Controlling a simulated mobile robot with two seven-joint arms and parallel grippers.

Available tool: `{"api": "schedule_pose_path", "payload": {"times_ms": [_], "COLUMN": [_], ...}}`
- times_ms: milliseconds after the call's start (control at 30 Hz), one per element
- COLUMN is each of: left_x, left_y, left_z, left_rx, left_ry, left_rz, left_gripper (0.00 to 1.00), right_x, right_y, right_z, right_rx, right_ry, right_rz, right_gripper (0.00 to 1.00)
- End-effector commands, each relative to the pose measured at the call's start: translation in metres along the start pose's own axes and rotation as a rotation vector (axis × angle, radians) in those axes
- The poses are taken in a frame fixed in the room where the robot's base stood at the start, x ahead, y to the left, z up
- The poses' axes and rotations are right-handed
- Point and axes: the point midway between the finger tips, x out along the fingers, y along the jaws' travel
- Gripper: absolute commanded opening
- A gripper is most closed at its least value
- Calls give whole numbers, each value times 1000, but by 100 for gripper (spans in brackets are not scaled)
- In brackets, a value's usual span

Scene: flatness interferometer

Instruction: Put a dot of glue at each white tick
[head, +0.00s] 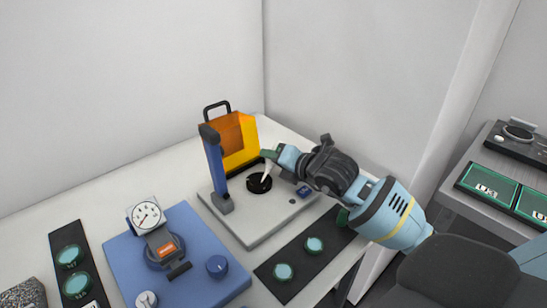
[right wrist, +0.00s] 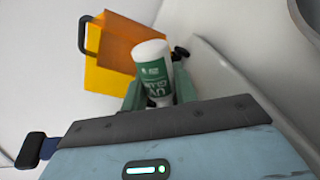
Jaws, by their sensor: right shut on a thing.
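My right gripper (head: 272,157) is shut on a glue bottle (right wrist: 154,68). The bottle is white with a green label and sits between the green fingers in the right wrist view. In the head view its pale nozzle (head: 266,172) points down at a black round holder (head: 257,185) on a light grey base (head: 252,232). I cannot tell whether the nozzle tip touches the holder. The white ticks are too small or hidden to make out. My left gripper is not in view.
A blue column (head: 215,170) and a raised orange-yellow shield (head: 243,160) with a black handle stand close behind the nozzle. A blue dial gauge stand (head: 205,285) is at the front left. Dark strips with green discs (head: 283,271) lie nearby. A wall is behind.

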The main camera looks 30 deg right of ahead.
Motion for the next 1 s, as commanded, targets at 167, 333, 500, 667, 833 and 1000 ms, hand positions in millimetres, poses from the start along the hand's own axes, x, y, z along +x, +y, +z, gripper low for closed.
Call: {"api": "schedule_pose_path", "payload": {"times_ms": [167, 333, 500, 667, 833, 1000], "left_x": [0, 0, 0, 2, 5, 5], "left_y": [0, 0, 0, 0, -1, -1], "left_z": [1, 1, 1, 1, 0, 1], "left_rx": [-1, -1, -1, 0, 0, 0], "left_ry": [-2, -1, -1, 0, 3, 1], "left_rz": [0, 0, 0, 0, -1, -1], "left_gripper": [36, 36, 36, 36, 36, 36], "right_x": [0, 0, 0, 1, 2, 3], "right_y": [0, 0, -1, -3, -5, -7], "right_z": [0, 0, -1, -3, -4, -5], "right_rx": [-1, -1, -1, 0, 0, -1], "right_ry": [0, 0, 0, 1, 1, 0], "right_rz": [0, 0, 0, -1, -1, -1], "right_gripper": [7, 7, 7, 7, 7, 7]}}
